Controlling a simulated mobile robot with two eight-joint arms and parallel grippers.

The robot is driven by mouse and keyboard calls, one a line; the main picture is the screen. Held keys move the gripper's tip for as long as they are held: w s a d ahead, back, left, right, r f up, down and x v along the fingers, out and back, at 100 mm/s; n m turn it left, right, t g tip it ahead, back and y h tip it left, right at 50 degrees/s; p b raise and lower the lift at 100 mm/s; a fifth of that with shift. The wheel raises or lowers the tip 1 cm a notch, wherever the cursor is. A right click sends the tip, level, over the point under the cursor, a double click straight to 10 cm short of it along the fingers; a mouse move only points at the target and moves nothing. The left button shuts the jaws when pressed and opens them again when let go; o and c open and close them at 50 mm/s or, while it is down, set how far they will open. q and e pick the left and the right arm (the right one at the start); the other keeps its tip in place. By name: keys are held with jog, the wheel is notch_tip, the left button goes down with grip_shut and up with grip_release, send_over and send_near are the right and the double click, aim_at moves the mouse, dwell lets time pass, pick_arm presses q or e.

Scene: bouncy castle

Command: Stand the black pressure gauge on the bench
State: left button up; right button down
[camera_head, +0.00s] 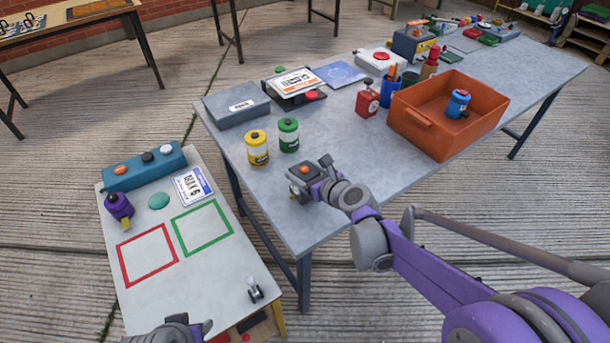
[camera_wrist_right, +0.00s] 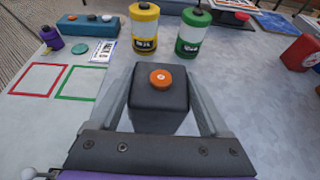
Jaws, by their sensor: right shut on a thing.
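A black box-shaped thing with a round orange top, which I take for the black pressure gauge (camera_head: 303,170), is at the near left end of the grey bench (camera_head: 330,215). In the right wrist view the gauge (camera_wrist_right: 160,103) is upright between the two fingers. My right gripper (camera_head: 314,176) is shut on it. Its underside is hidden, so I cannot tell if it touches the bench top. My left gripper (camera_head: 188,328) shows only in part at the bottom edge, over the low white table; its fingers cannot be made out clearly.
Yellow (camera_head: 257,148) and green (camera_head: 288,135) canisters stand just behind the gauge. A grey box (camera_head: 237,104), a red dispenser (camera_head: 367,99) and an orange crate (camera_head: 430,135) are farther back. The white table (camera_head: 190,290) has red and green outlined squares. Bench top right of the gauge is clear.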

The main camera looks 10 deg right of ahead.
jog(key=shift+f, duration=0.55)
jog(key=shift+c, duration=1.4)
grip_release()
jog(key=shift+f, duration=0.2)
jog(key=shift+o, duration=1.4)
